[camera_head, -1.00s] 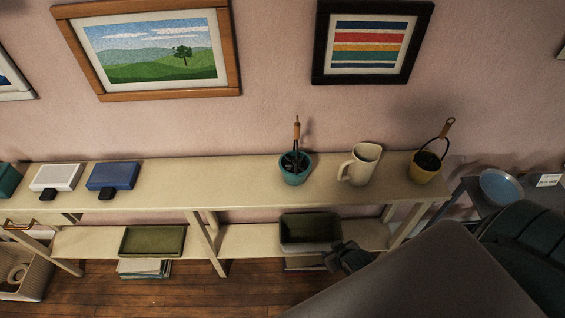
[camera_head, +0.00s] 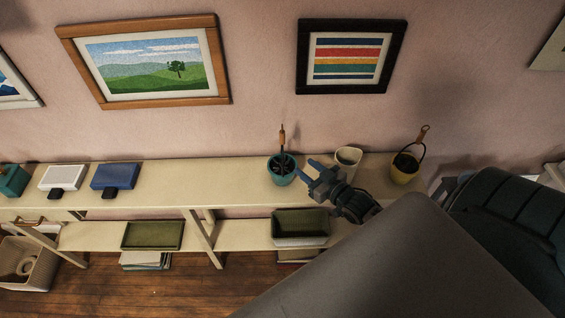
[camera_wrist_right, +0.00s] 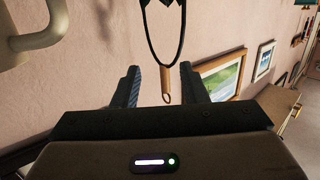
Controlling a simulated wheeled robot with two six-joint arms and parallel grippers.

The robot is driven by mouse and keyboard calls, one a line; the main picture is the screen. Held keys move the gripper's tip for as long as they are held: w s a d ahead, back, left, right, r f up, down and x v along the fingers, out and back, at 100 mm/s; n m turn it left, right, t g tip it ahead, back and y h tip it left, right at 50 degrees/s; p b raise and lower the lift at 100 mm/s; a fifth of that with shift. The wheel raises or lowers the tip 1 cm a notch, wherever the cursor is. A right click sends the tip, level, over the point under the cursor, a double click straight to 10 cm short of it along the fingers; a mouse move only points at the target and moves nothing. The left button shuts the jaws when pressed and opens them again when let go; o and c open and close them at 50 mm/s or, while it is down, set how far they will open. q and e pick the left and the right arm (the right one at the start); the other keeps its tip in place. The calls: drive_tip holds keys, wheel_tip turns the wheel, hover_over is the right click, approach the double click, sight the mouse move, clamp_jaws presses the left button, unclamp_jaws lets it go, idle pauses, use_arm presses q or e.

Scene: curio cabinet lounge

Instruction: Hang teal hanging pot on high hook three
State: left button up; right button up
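The teal hanging pot (camera_head: 281,178) stands upright on the top of the cream shelf, with a dark handle loop rising to a wooden grip (camera_head: 282,135). My right gripper (camera_head: 307,171) is just right of the pot, pointing toward it, open and empty. In the right wrist view, the pot's wooden grip (camera_wrist_right: 168,84) shows in the gap between the parted fingers (camera_wrist_right: 160,88), with the dark loop above it. I cannot tell from the views whether the fingers touch it. My left gripper is out of view. I cannot make out high hook three.
A cream pitcher (camera_head: 348,160) stands behind my right gripper, and a yellow pot (camera_head: 404,172) with a handle is farther right. A blue box (camera_head: 114,176) and a white box (camera_head: 62,177) are at left. The shelf between the blue box and teal pot is clear.

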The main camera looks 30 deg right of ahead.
sight(284, 140)
drive_tip(key=shift+t+y, duration=0.4)
drive_tip(key=shift+t, duration=0.4)
drive_tip(key=w+r+b, duration=0.1)
drive_tip(key=w+b, duration=0.2)
drive_tip(key=b, duration=0.1)
drive_tip(key=w+a+r+b, duration=0.1)
drive_tip(key=w+b, duration=0.3)
drive_tip(key=b, duration=0.1)
drive_tip(key=w+r+b, duration=0.2)
drive_tip(key=w+b, duration=0.1)
drive_tip(key=b, duration=0.1)
drive_tip(key=shift+w+a+b, duration=0.3)
drive_tip(key=shift+w+r+b, duration=0.1)
drive_tip(key=shift+w+b, duration=0.3)
drive_tip(key=shift+b, duration=0.1)
drive_tip(key=shift+w+r, duration=0.1)
drive_tip(key=shift+r, duration=0.05)
drive_tip(key=shift+a, duration=0.1)
drive_tip(key=shift+c, duration=0.2)
clamp_jaws()
